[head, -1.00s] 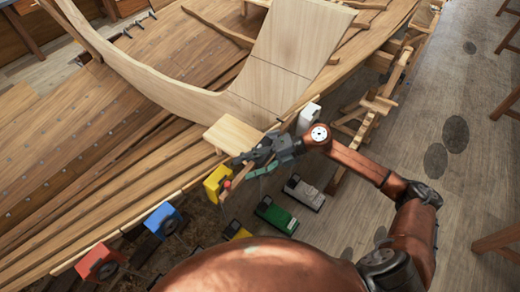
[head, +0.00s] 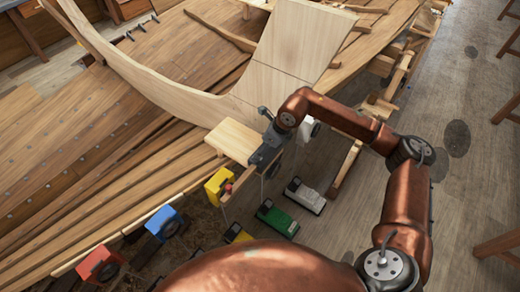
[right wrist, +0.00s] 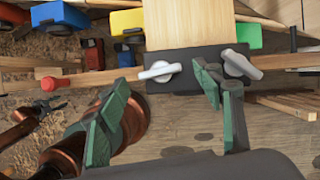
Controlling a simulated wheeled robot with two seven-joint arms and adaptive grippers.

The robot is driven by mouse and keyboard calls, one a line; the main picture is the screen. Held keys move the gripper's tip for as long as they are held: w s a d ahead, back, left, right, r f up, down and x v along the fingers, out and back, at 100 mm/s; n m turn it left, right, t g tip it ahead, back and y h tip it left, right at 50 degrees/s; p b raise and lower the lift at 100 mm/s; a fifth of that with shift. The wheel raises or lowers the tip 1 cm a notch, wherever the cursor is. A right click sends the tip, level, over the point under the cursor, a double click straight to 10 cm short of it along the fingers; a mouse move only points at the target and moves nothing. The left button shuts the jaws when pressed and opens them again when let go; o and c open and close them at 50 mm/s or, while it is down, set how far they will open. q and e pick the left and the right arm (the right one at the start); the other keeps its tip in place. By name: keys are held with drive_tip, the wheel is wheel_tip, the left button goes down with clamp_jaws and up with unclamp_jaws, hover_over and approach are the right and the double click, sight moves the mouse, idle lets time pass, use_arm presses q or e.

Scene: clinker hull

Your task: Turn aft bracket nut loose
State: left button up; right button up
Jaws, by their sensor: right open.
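The bracket's dark plate (right wrist: 185,80) sits at the end of a pale board in the right wrist view, with two grey wing nuts on it: a left one (right wrist: 160,71) and a right one (right wrist: 240,64). I cannot tell which is the aft nut. My right gripper (right wrist: 162,80) is open, with green fingers spread in front of the plate. The left nut shows between its fingertips; contact is unclear. In the head view my right gripper (head: 264,157) is at the pale board's (head: 232,140) right edge, hiding the nuts. A small dark-ended copper arm, perhaps my left gripper (right wrist: 42,108), shows at lower left.
The planked hull (head: 100,140) fills the left; the floor at right is fairly clear.

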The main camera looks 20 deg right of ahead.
drive_tip(key=shift+p+x, duration=0.3)
drive_tip(key=shift+x, duration=1)
drive_tip(key=shift+c, duration=0.5)
drive_tip(key=c, duration=1.1)
drive_tip(key=shift+o, duration=0.2)
